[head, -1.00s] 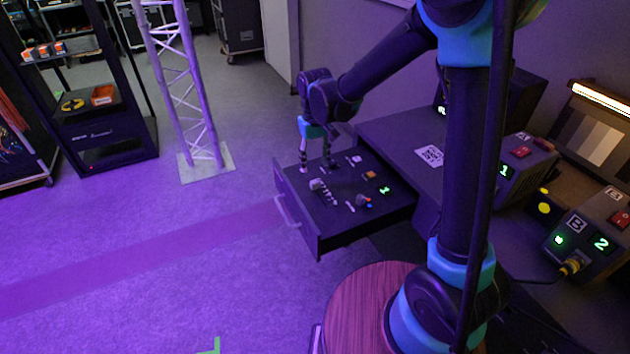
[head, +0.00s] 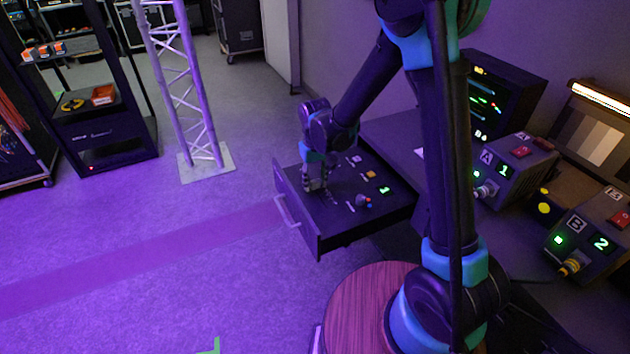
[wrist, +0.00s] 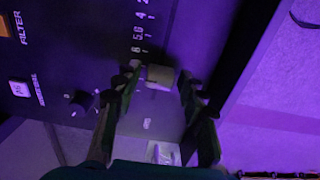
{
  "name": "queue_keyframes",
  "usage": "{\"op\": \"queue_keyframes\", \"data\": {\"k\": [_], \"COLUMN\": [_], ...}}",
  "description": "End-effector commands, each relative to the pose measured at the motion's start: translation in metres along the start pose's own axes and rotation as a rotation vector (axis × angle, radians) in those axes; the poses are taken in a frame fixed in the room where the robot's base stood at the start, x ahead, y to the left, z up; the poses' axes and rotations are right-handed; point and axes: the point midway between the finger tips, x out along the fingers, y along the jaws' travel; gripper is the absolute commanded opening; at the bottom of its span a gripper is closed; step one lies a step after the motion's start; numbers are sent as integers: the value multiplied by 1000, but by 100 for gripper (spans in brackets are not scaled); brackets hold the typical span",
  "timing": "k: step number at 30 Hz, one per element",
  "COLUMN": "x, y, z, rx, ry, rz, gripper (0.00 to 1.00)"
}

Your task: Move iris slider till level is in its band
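The iris slider's pale, blocky cap (wrist: 160,76) is in the wrist view, beside a printed scale of numbers on the dark drawer panel (wrist: 95,55). My gripper (wrist: 162,80) has one finger on each side of the cap, with a narrow gap apparently left around it; firm contact is not visible. In the head view my gripper (head: 315,187) is down at the left part of the open drawer (head: 340,222) and hides the slider. A monitor (head: 503,95) at the back right shows green traces, too small to read as a level.
The panel also has an orange button (head: 370,175), a small green display (head: 384,190) and a knob (head: 362,201). Control boxes A (head: 515,165) and B (head: 590,235) stand on the desk at right. A truss tower (head: 190,90) stands beyond the drawer; the floor left is clear.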

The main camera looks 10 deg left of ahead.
Motion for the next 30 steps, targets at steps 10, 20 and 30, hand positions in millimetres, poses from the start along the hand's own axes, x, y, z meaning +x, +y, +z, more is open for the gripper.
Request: {"op": "queue_keyframes", "data": {"k": [10, 20, 30], "x": [0, 0, 0], "y": [0, 0, 0], "z": [0, 11, 30], "rx": [0, 0, 0], "ry": [0, 0, 0], "rz": [0, 0, 0], "gripper": [0, 0, 0]}}
